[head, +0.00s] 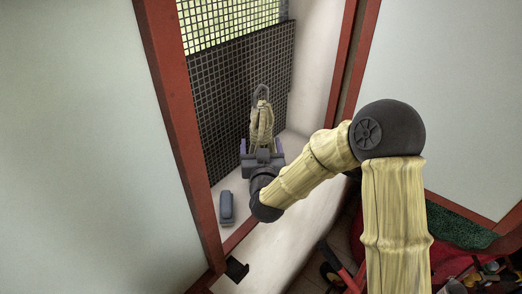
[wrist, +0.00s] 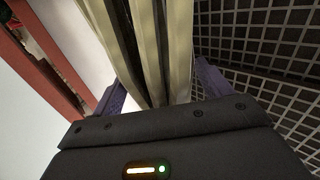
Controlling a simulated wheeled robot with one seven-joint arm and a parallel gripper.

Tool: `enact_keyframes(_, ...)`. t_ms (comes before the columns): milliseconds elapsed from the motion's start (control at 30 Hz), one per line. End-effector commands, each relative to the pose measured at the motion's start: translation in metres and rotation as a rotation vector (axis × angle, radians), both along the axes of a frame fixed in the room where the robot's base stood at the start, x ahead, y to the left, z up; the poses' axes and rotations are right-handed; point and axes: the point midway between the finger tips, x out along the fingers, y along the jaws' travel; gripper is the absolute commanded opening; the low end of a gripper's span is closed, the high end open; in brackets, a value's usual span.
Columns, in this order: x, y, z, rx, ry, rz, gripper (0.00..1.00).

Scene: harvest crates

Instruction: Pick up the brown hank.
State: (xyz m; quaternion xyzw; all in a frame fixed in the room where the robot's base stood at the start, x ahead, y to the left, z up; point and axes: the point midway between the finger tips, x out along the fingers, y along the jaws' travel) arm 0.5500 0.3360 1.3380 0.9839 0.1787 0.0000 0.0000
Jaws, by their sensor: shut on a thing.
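The hank (head: 262,122) is a tan-brown looped bundle standing upright in the alcove, with a dark grey loop at its top. My gripper (head: 262,149) is at its lower part, with one purple finger on each side. In the wrist view, the hank (wrist: 176,45) shows as pale olive strands with dark gaps, running up between the fingers of my gripper (wrist: 160,88). The gripper is shut on it. The hank's lower end is hidden by the gripper body, so I cannot tell whether it touches the ledge.
A dark grey oblong object (head: 227,207) lies on the white ledge (head: 237,189), left of my gripper. A black grid panel (head: 220,100) leans close behind the hank. Red posts (head: 180,125) frame the narrow alcove. A cluttered red area (head: 475,265) is at lower right.

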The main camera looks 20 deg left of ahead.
Motion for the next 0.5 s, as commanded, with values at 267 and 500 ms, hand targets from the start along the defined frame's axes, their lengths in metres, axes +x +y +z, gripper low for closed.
enact_keyframes(267, 0.001, 0.000, 0.008, 0.001, -0.004, -0.001, 0.46)
enact_keyframes(500, 0.000, 0.000, 0.036, 0.003, -0.008, 0.000, 0.46)
